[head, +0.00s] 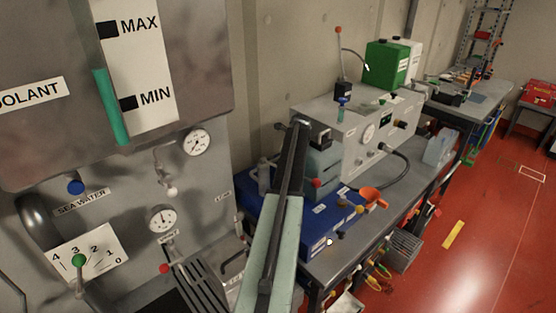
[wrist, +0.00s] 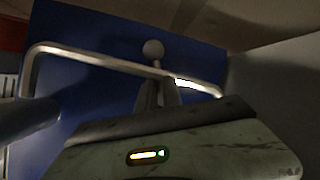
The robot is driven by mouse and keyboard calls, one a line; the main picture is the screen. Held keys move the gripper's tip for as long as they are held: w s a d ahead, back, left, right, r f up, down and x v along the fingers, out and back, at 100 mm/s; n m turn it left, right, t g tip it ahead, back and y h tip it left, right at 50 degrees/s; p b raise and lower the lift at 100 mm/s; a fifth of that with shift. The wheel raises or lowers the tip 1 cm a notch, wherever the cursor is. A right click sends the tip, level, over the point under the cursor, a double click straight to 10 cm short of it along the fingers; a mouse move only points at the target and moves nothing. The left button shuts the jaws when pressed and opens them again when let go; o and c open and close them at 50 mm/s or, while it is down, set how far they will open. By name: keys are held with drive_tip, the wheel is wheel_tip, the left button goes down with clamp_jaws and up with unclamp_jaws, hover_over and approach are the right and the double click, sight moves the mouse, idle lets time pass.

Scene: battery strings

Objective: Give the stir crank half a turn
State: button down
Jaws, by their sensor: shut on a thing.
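In the wrist view my gripper (wrist: 157,90) is shut, its two dark fingers close together on the pale round knob (wrist: 152,48) of the stir crank, at its stem. The ball shows just beyond the fingertips. A bent metal bar (wrist: 100,61) runs across behind the fingers; I cannot tell whether it belongs to the crank. In the head view my arm crosses the middle of the picture, and the fingers and crank are hidden behind it.
A blue box (head: 308,222) stands on the bench beside a grey cabinet (head: 355,147) with a dial. An orange funnel (head: 372,196) is near the bench edge. A wall panel with gauges (head: 196,141) is at the left. The red floor (head: 480,230) at the right is mostly clear.

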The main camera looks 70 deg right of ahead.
drive_tip(key=c, duration=1.5)
unclamp_jaws()
drive_tip(key=shift+w, duration=0.15)
drive_tip(key=shift+r, duration=0.15)
drive_tip(key=p+v, duration=0.7)
drive_tip(key=shift+r, duration=0.2)
